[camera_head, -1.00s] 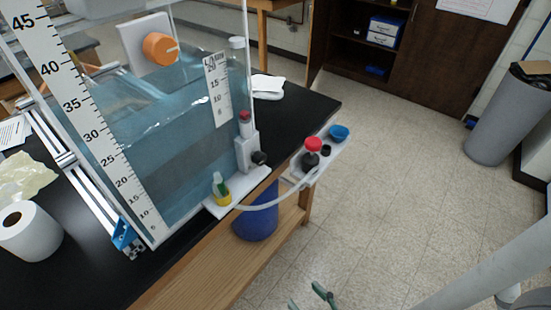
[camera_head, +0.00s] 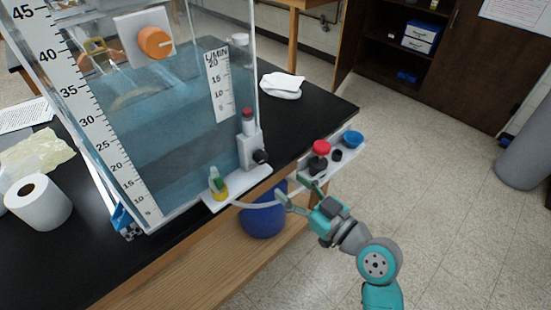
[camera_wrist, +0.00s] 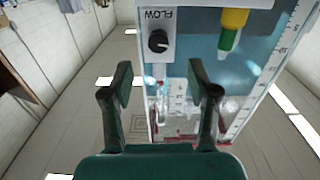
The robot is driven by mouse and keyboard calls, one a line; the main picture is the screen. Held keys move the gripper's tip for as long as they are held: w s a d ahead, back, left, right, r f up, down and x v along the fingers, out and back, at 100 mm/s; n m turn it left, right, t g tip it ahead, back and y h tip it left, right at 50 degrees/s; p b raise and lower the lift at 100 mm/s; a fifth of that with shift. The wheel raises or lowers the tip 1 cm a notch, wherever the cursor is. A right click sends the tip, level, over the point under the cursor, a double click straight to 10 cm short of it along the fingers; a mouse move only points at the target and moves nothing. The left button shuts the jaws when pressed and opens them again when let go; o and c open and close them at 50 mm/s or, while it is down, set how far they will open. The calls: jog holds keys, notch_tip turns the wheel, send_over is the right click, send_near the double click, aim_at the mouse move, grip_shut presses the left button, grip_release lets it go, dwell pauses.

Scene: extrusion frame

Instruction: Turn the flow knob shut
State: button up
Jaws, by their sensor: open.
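The flow knob is a small black knob (camera_head: 261,157) on the white block at the tank's lower right corner. In the wrist view the black knob (camera_wrist: 158,41) sits under an upside-down FLOW label, with a pale pointer line on its face. My gripper (camera_head: 296,190) is in front of and below the knob, apart from it, with its fingers spread. In the wrist view my gripper (camera_wrist: 160,78) is open and empty, and the knob appears beyond the gap between the fingertips.
A yellow-and-green vial (camera_head: 218,185) stands on the white ledge left of the knob. The water tank (camera_head: 170,130) stands behind. A blue bucket (camera_head: 262,222) is below.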

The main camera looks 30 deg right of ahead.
aim_at(264, 160)
jog(key=x, duration=0.7)
jog(key=r+x, duration=0.1)
jog(key=x, duration=0.2)
jog(key=shift+w, duration=0.45)
grip_shut()
